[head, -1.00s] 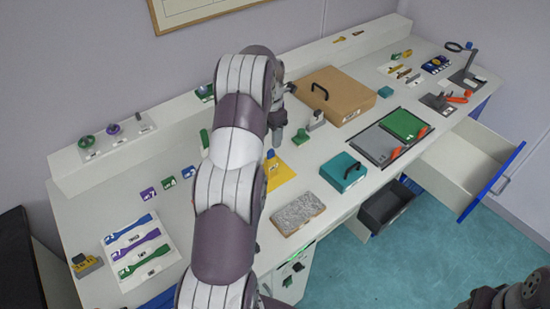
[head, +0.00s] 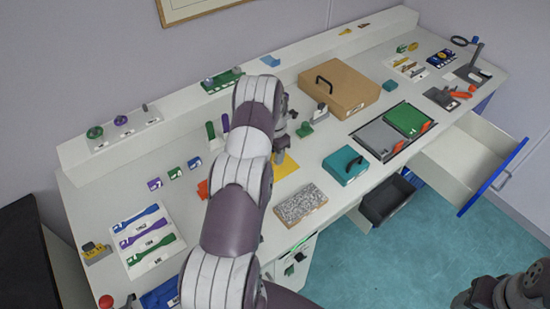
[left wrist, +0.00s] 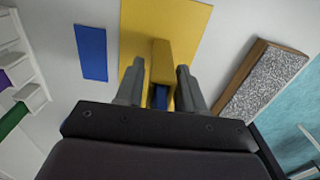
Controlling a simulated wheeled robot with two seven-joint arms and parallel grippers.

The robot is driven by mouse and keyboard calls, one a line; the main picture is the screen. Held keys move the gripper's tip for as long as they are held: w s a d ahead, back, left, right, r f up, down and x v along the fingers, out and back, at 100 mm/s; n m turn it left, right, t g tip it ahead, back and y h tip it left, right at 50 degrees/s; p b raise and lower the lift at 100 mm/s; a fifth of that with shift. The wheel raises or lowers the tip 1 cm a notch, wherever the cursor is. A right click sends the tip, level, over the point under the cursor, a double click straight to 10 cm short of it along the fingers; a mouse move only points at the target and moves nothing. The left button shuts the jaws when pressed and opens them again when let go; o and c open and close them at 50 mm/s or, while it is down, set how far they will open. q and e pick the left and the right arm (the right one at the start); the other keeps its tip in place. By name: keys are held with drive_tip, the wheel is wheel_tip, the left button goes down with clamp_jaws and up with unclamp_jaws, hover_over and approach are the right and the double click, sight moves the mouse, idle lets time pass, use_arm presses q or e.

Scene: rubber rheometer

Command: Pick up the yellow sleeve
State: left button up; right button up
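The yellow sleeve (left wrist: 161,58) stands between the fingers of my left gripper (left wrist: 158,76) in the left wrist view, over a yellow sheet (left wrist: 193,22). A dark blue part (left wrist: 160,97) shows just below it in the picture. The fingers look apart, with a narrow gap on each side of the sleeve. In the head view my left gripper (head: 279,156) is low beside the yellow sheet (head: 288,166), and the sleeve is hidden there. Part of my right arm shows at the bottom right corner; its fingers cannot be made out.
A speckled block (head: 300,204) lies in front of the sheet, and a teal box (head: 345,165) is to its right. A brown case (head: 340,90) stands behind. A blue flat piece (left wrist: 91,52) lies left of the sheet. An open drawer (head: 470,160) juts out at the right.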

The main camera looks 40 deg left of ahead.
use_arm(q)
clamp_jaws()
